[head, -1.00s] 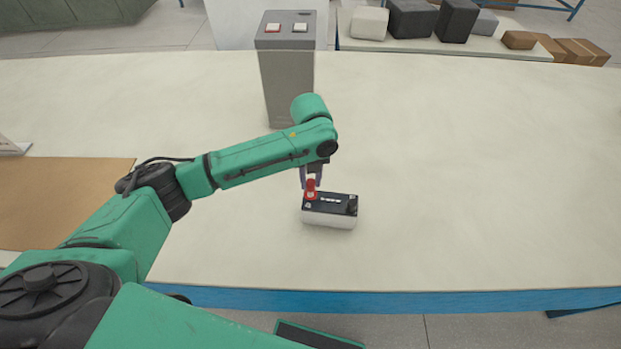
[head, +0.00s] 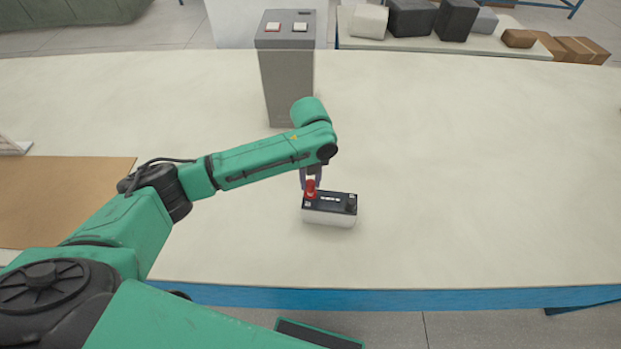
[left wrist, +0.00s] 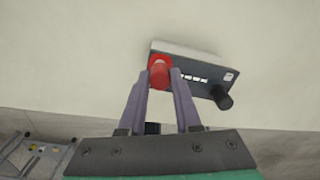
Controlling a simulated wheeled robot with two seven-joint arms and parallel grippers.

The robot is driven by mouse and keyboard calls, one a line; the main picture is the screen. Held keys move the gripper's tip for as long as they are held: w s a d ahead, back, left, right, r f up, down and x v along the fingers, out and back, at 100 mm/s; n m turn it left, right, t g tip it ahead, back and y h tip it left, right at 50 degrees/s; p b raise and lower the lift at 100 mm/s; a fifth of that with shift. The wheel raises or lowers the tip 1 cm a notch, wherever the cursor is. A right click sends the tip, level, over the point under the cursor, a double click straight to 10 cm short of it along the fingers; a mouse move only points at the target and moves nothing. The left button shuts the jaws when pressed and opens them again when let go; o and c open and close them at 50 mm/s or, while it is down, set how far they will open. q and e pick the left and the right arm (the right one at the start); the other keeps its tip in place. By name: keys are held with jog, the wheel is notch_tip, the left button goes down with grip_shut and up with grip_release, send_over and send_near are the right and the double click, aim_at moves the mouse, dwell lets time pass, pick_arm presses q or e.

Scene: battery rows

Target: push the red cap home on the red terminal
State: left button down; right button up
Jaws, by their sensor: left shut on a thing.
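The battery (head: 329,218) stands upright on the table, with a white body and a black top; it also shows in the left wrist view (left wrist: 200,62). A black terminal or cap (head: 351,205) stands on its right end. The red cap (head: 311,189) is at the battery's left end, over the red terminal; it also shows in the left wrist view (left wrist: 159,72). My left gripper (head: 310,181) reaches down from above and is shut on the red cap. The red terminal under the cap is hidden, so I cannot tell how far the cap is seated. My right gripper is not in view.
A grey box-shaped post (head: 287,85) with a red and a white button stands behind my left arm. A brown mat (head: 60,200) lies at the left. The table (head: 470,180) is clear to the right. Its blue front edge (head: 400,298) is near me.

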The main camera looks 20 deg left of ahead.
pick_arm(q)
jog(key=shift+f, duration=0.35)
dwell(0.3)
jog(key=shift+f, duration=0.25)
jog(key=shift+f, duration=0.5)
dwell(0.7)
jog(key=shift+c, duration=0.2)
grip_release()
dwell(0.3)
notch_tip(320, 180, up, 7)
jog(key=p, duration=0.7)
jog(key=shift+r, duration=0.15)
